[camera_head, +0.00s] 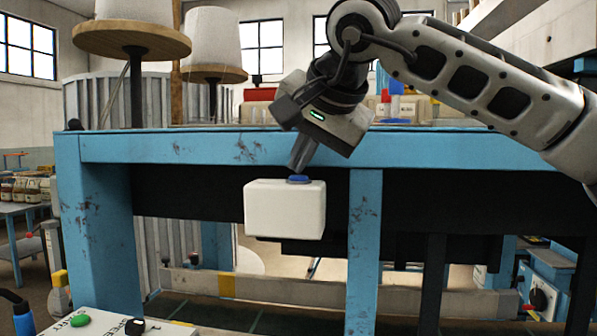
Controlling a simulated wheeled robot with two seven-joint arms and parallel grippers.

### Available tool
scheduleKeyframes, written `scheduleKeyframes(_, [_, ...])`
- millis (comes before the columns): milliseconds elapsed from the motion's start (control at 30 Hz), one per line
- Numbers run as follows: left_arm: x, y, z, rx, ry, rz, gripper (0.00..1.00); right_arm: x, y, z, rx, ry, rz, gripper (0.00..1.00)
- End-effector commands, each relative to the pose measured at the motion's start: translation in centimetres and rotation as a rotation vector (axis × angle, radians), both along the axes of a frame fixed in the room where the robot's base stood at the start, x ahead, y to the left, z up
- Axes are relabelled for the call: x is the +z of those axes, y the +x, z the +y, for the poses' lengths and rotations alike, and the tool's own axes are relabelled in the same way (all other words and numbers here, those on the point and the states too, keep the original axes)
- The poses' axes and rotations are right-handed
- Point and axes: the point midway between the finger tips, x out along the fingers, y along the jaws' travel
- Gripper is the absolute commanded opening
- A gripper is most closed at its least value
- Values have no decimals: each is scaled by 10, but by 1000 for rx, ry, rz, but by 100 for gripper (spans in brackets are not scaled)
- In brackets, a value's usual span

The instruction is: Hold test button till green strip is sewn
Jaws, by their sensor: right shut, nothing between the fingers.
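A white box (285,209) is mounted at the front of the blue frame, with a round blue button (299,180) on its top. My right gripper (298,170) points down over the button, its fingers shut and empty. The fingertips are at the button's top; I cannot tell whether they press it or sit just above it. No green strip and no sack can be made out in this view. My left gripper is not in view.
The blue machine frame (205,148) spans the view behind the box. Large thread cones (135,14) stand on wooden discs at the left. A panel with a green start button (80,320) is at the lower left. A side table (20,208) holds jars at far left.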

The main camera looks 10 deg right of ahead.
Motion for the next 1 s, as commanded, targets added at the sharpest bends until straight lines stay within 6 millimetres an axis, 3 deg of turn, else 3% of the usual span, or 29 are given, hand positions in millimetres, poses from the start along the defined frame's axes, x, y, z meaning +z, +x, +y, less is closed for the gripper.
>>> scheduleKeyframes(500, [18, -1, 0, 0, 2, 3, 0, 18, 0, 0, 0, -1, 3, 0])
scheduleKeyframes(833, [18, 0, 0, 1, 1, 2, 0, 19, 0, 0, -1, -1, 1, 0])
scheduleKeyframes(1000, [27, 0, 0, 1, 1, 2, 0, 33, 0, 0, -1, 2, 0, 0])
